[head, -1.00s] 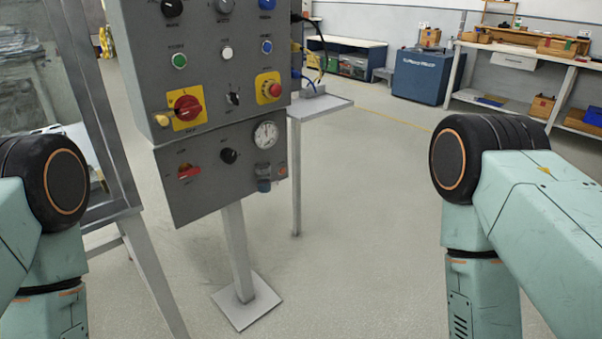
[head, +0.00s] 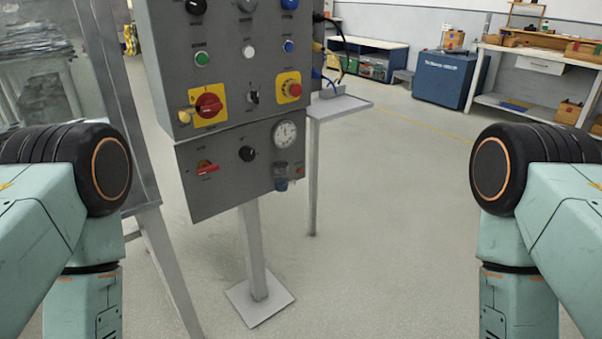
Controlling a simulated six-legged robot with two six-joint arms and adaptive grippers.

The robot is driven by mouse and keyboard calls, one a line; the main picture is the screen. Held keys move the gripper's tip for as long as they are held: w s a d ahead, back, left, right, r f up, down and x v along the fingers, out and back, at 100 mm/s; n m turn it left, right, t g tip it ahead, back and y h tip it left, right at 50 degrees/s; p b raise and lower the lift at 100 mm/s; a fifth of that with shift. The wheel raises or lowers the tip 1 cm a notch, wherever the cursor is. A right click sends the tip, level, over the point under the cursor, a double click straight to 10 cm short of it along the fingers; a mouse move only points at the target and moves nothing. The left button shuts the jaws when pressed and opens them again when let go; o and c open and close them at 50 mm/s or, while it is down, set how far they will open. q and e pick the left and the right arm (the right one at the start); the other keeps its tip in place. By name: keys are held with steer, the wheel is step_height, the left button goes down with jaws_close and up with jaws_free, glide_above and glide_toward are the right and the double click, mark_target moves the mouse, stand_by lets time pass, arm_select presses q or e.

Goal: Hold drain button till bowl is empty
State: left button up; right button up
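A grey control panel (head: 232,105) stands on a post left of centre. On its lower plate (head: 220,195), at the right side under a round pressure gauge (head: 285,133), hangs a small bluish cup (head: 281,184), which looks like the bowl. Its contents are too small to make out. A small red button-like part (head: 300,171) sits just right of it; I cannot read whether it is the drain button. Both my arms show at the left and right edges, with their forearms pointing down. Neither gripper is in the picture, and nothing of mine touches the panel.
The upper panel carries a red rotary switch (head: 208,105), a red mushroom button (head: 294,90) and several small buttons. A grey shelf (head: 340,107) on a leg stands right of it. A framed glass enclosure (head: 120,120) stands left. The floor (head: 390,220) is clear at right.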

arm_select(q)
jaws_close()
stand_by(1.4)
